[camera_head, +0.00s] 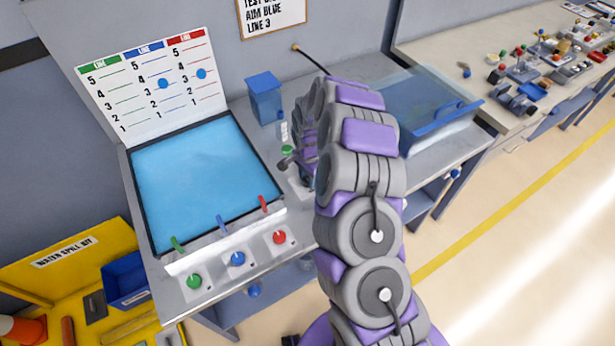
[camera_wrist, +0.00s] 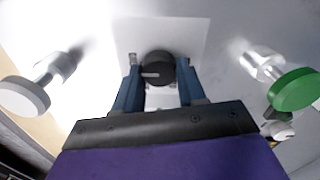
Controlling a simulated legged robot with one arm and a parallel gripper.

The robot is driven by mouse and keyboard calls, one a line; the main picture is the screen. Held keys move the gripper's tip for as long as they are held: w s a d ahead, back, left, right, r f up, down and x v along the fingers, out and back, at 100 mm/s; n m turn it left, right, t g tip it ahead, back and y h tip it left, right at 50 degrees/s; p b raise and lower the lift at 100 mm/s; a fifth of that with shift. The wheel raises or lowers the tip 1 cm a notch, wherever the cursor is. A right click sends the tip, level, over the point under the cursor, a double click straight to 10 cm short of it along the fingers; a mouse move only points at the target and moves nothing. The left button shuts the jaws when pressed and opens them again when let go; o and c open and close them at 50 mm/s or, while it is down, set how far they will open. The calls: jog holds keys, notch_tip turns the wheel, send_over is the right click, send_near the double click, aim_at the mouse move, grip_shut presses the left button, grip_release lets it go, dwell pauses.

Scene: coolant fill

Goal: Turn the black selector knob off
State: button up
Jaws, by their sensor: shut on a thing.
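The black selector knob (camera_wrist: 159,68) shows in the wrist view on a pale metal panel. A light pointer mark on it points to the left. My gripper (camera_wrist: 158,76) has its two blue fingers on either side of the knob and is shut on it. In the head view my grey and purple arm reaches to the bench and hides the knob and most of the gripper.
A white knob (camera_wrist: 25,96) stands left of my gripper and a green knob (camera_wrist: 294,90) right of it. In the head view, a blue-liquid basin (camera_head: 200,180) has green, blue and red knobs in front. A clear blue bin (camera_head: 425,110) stands right of my arm.

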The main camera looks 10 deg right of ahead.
jog(key=shift+s+a, duration=0.1)
jog(key=c, duration=0.4)
